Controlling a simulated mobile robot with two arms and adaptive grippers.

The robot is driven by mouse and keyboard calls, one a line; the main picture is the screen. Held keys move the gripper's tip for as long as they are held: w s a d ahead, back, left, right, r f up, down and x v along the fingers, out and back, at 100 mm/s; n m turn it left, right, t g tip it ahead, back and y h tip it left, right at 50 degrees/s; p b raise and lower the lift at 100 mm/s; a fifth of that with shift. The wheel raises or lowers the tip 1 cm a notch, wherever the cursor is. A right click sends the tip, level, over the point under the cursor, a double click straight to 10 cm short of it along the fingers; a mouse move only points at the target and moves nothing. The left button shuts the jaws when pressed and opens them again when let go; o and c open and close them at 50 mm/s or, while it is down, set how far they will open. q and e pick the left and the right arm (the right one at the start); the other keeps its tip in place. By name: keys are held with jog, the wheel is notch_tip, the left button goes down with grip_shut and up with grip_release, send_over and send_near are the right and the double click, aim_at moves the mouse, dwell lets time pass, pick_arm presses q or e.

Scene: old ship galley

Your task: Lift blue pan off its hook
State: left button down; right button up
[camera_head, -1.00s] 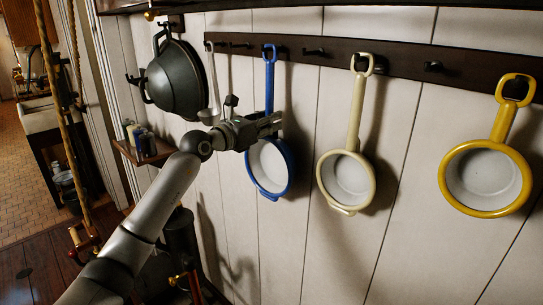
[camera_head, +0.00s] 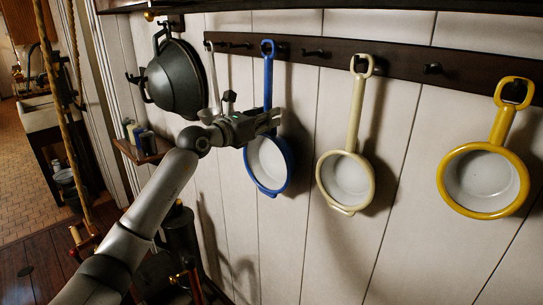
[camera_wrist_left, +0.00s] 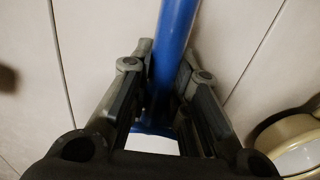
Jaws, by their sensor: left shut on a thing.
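The blue pan (camera_head: 287,172) hangs upright in front of the white plank wall, its long handle pointing up. Its top ring (camera_head: 267,48) is in front of the dark hook rail; I cannot tell whether the ring is clear of its hook. My left gripper (camera_head: 272,120) is shut on the lower part of the handle, just above the pan's bowl. In the left wrist view the blue handle (camera_wrist_left: 176,30) runs between the two fingers of the left gripper (camera_wrist_left: 165,62). My right gripper is in neither view.
A cream pan (camera_head: 322,183) and a yellow pan (camera_head: 447,190) hang from the rail (camera_head: 400,68) to the right. A ladle (camera_head: 212,80) and a dark pot (camera_head: 172,78) hang to the left. A small shelf (camera_head: 150,155) with jars is below the pot.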

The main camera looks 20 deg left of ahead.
pick_arm(q)
jog(key=b+v, duration=0.3)
jog(key=v, duration=0.5)
dwell(1.0)
jog(key=shift+s+r, duration=0.1)
